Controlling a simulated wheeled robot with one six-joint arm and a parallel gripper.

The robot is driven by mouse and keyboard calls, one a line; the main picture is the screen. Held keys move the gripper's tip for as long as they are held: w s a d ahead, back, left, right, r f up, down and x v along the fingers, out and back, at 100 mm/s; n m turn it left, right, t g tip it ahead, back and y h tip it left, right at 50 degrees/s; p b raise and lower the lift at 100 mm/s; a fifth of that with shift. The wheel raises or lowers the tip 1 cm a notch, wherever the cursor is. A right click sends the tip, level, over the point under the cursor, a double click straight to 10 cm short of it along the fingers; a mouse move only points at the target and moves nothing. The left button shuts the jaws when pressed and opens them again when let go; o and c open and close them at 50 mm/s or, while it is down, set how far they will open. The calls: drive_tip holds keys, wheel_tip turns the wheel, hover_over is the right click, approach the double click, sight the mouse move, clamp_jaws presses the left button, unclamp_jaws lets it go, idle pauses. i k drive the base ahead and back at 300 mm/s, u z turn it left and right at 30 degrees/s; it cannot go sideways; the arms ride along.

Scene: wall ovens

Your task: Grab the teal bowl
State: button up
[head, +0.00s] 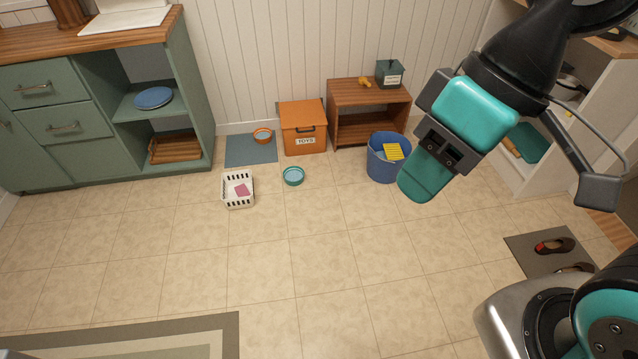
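The teal bowl (293,176) is small and round with a pale blue inside. It sits upright on the tiled floor, in front of the orange toy box and to the right of the white basket. My gripper (420,180) is a teal and dark grey block at the upper right, in the air well nearer to me than the bowl and to its right. Nothing shows held in it. It is seen from one side, so the gap between its fingers does not show.
A white basket (238,203) with a pink item stands left of the bowl. A blue bucket (384,170) stands right. The front floor is clear.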

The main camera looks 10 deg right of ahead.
sight(293, 175)
drive_tip(key=z, duration=0.55)
drive_tip(key=i, duration=0.9)
drive_tip(key=z, duration=0.55)
drive_tip(key=i, duration=1)
drive_tip(key=u, duration=0.5)
drive_tip(key=i, duration=0.7)
drive_tip(key=u, duration=1.3)
drive_tip(key=i, duration=0.5)
drive_tip(key=u, duration=0.5)
